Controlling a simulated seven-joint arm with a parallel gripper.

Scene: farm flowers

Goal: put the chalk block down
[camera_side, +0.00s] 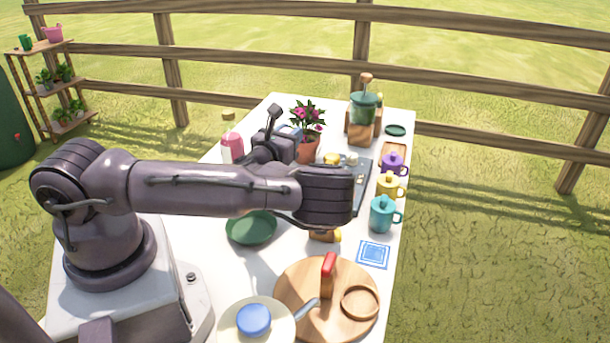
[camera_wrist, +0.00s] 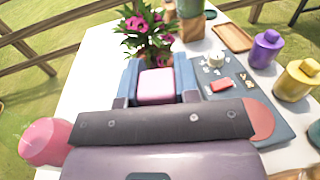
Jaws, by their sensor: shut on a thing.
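The chalk block, pale pink in the wrist view (camera_wrist: 157,87), sits between the two blue-grey fingers of my gripper (camera_wrist: 158,72). The fingers are shut on its sides. In the side view my gripper (camera_side: 290,132) is beside the potted flowers, largely hidden by my own wrist, and the block cannot be made out there. The gripper looks to be above the table, but the gap under the block cannot be seen.
The flower pot (camera_side: 306,150) stands just beyond my gripper. A pink container (camera_side: 232,147) is to its left. A dark grey tray (camera_side: 360,182) with small items lies to the right, near purple (camera_side: 393,163), yellow (camera_side: 389,185) and teal (camera_side: 381,214) lidded mugs along the table edge.

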